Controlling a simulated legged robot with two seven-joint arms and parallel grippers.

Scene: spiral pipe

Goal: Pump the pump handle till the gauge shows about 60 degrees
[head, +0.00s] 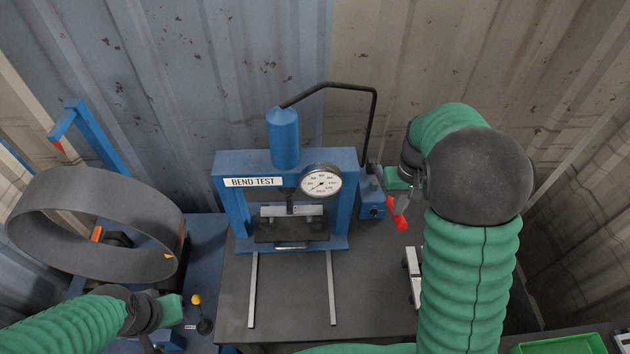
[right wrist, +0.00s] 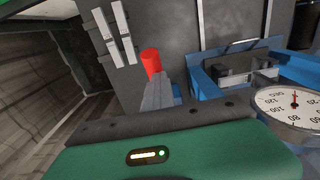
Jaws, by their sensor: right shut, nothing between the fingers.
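The blue BEND TEST press (head: 228,200) stands on the dark table, with a round white gauge (head: 321,181) at its upper right. The gauge also shows in the right wrist view (right wrist: 285,112), tilted; I cannot read an exact value. The small blue pump (head: 371,204) sits right of the press. Its red handle grip (head: 399,220) shows beside my right gripper (head: 403,200). In the right wrist view the closed grey fingers (right wrist: 158,92) are in front of the red grip (right wrist: 151,61); contact is unclear. My left gripper (head: 150,343) is low at left, its fingers mostly hidden.
A large grey ring (head: 40,235) is at the left blue machine. A yellow-knobbed lever (head: 197,301) stands near my left gripper. Two light rails (head: 332,290) run forward from the press. A green tray (head: 565,343) is at lower right. A black hose (head: 372,120) arches behind.

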